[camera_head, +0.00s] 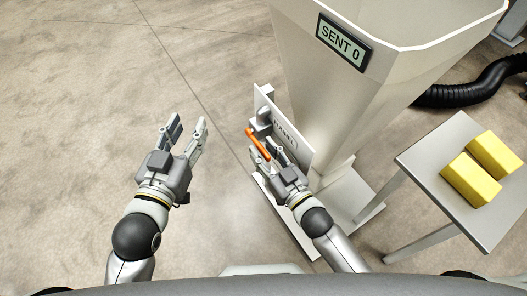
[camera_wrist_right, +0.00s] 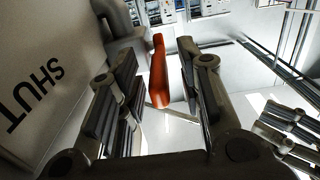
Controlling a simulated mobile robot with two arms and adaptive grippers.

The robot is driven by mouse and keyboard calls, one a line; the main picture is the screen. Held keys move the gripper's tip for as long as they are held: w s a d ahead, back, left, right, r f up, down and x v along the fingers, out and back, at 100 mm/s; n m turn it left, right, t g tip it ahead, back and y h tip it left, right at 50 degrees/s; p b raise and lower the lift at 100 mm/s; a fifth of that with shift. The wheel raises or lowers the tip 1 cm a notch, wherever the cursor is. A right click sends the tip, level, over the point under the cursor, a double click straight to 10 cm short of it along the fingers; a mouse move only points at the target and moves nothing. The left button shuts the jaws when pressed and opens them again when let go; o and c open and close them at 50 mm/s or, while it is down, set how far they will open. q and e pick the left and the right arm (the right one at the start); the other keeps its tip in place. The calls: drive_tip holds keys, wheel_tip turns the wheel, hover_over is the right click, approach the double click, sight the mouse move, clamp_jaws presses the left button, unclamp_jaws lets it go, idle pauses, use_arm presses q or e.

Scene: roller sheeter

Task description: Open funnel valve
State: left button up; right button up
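The funnel (camera_head: 345,95) is a large pale hopper with a "SENT 0" display on its upper front. Its valve has an orange handle (camera_head: 258,144) beside a pale label plate (camera_head: 297,137) low on the funnel's left side. My right gripper (camera_head: 272,157) is at the near end of the handle. In the right wrist view, the orange handle (camera_wrist_right: 158,72) shows between the open, separated fingers, with space visible on the right side. The word "SHUT" shows on the plate (camera_wrist_right: 40,65) at left. My left gripper (camera_head: 188,132) is open and empty, left of the valve.
A small pale table (camera_head: 432,165) with two yellow blocks (camera_head: 481,167) stands right of the funnel. A black corrugated hose (camera_head: 470,92) lies behind it. The concrete floor around my left gripper is clear.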

drive_tip(key=shift+w+a, duration=0.1)
drive_tip(key=shift+w, duration=0.15)
clamp_jaws()
idle(0.4)
